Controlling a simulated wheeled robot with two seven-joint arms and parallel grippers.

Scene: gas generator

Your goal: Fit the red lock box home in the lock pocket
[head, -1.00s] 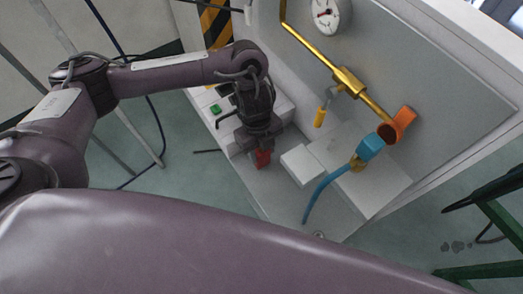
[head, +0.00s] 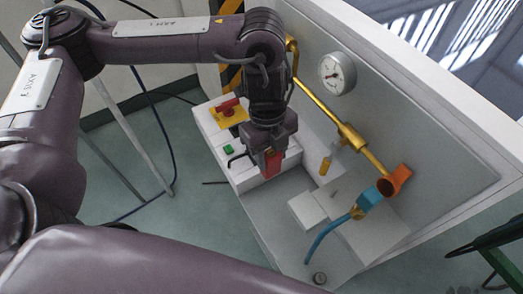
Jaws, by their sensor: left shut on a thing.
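My left gripper (head: 270,152) points down and is shut on the red lock box (head: 272,166). The gripper's fingers cover part of the box, and its lower part shows below them. In this view the box overlaps the front side of the white control box (head: 243,178), toward its right end. I cannot tell whether it touches the control box or hangs in front of it. I cannot make out the lock pocket; it may be hidden behind the gripper and arm. My right gripper is not in view.
A yellow plate with a red switch (head: 229,106) and a green button (head: 228,149) sit left of the gripper. A white block (head: 306,208), a blue hose (head: 325,240), a gold pipe (head: 352,137) and a gauge (head: 337,73) are to the right.

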